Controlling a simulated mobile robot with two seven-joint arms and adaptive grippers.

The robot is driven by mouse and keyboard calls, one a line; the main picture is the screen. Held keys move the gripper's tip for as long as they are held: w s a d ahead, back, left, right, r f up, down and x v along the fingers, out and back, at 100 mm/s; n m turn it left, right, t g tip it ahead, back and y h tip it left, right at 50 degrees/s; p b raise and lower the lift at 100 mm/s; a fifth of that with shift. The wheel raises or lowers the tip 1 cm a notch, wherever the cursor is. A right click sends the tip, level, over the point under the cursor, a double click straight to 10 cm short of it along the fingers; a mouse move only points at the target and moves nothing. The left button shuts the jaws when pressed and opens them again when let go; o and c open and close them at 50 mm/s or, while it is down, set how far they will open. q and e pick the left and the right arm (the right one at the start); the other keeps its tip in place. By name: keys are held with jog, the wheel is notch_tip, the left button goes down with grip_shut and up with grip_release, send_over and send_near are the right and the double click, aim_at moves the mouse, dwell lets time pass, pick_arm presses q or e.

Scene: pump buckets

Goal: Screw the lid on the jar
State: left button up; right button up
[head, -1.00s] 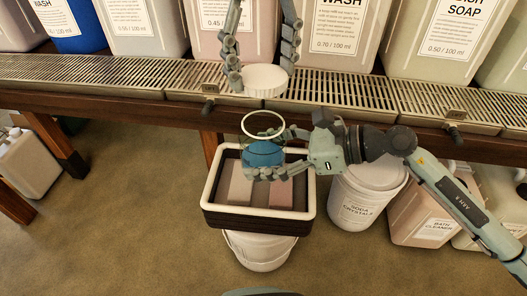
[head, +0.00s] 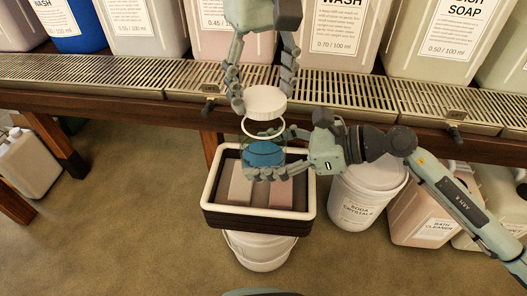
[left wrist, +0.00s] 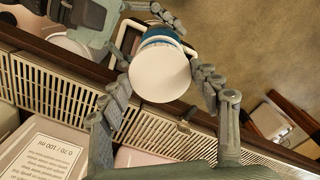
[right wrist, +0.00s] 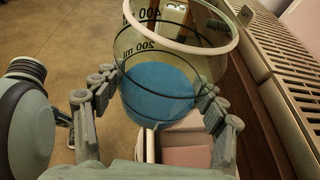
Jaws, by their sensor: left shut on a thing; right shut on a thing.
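The jar is clear with a white rim, volume marks and blue contents; in the head view the jar (head: 263,153) is above a crate, and it fills the middle of the right wrist view (right wrist: 160,90). My right gripper (head: 270,172) is shut around the jar's sides and holds it upright, mouth open. The white round lid (head: 265,101) is between the fingers of my left gripper (head: 264,92), just above the jar's rim and apart from it. In the left wrist view the lid (left wrist: 160,74) covers most of the jar.
A dark crate with a white rim (head: 212,190) holding two blocks stands on a white bucket (head: 258,250) below the jar. A slatted shelf (head: 120,77) with large labelled containers runs behind. A soda crystals bucket (head: 362,195) stands to the right.

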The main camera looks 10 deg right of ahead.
aim_at(263, 143)
dwell(0.4)
dwell(0.3)
pick_arm(q)
jog(key=shift+f, duration=0.85)
jog(key=shift+f, duration=0.55)
